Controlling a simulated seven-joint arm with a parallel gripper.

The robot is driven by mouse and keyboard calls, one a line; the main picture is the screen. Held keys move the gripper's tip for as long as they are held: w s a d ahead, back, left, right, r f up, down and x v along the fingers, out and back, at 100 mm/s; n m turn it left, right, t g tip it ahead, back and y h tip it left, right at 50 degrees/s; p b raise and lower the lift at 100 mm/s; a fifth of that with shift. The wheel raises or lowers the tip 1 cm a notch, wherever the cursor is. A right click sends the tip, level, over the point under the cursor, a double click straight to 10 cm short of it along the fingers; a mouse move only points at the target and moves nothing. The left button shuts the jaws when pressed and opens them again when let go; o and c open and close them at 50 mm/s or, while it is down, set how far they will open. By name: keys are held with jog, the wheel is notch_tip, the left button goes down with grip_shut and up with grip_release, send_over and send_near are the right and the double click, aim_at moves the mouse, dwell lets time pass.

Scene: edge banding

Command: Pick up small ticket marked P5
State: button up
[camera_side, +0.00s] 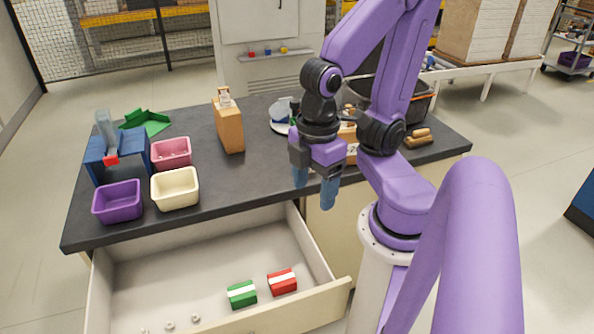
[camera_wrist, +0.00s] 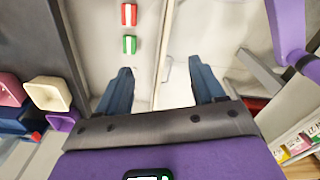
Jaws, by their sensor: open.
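My gripper (camera_side: 314,190) is open, with its blue fingers pointing down above the front edge of the dark worktop. In the wrist view its two fingers (camera_wrist: 163,82) stand wide apart with nothing held between them. Several small cards with white faces and coloured parts, pink (camera_wrist: 281,155), yellow (camera_wrist: 299,145) and green (camera_wrist: 315,136), show at the lower right of the wrist view, cut off by the edge. Their print is too small and blurred to read. I cannot make out which, if any, is the ticket marked P5. I see no such ticket in the side view.
An open drawer (camera_side: 210,262) juts out below the worktop (camera_side: 255,170), holding a green box (camera_side: 242,294), a red box (camera_side: 283,282) and small rings. Purple (camera_side: 118,202), cream (camera_side: 175,188) and pink (camera_side: 171,153) bins and a wooden block (camera_side: 229,126) stand on the worktop.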

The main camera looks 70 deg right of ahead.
notch_tip(320, 180, up, 5)
jog(key=w+f+m+t, duration=0.2)
jog(key=w+m+t, duration=0.35)
jog(key=w, duration=1.35)
jog(key=w+d+m+t+h, duration=0.2)
jog(key=w+d+m, duration=0.6)
jog(key=w+d, duration=0.25)
jog(key=s+d+m+t+h, duration=0.1)
jog(key=s+d+m+h, duration=0.35)
jog(key=d, duration=0.55)
jog(key=s+d+r+m+h, duration=0.15)
jog(key=s+d, duration=0.25)
jog(key=s, duration=0.4)
jog(key=s+d+m+h, duration=0.3)
jog(key=s+d, duration=0.1)
jog(key=s, duration=0.3)
jog(key=shift+d+f, duration=0.15)
jog(key=shift+f, duration=10.35)
jog(key=shift+x, duration=3.7)
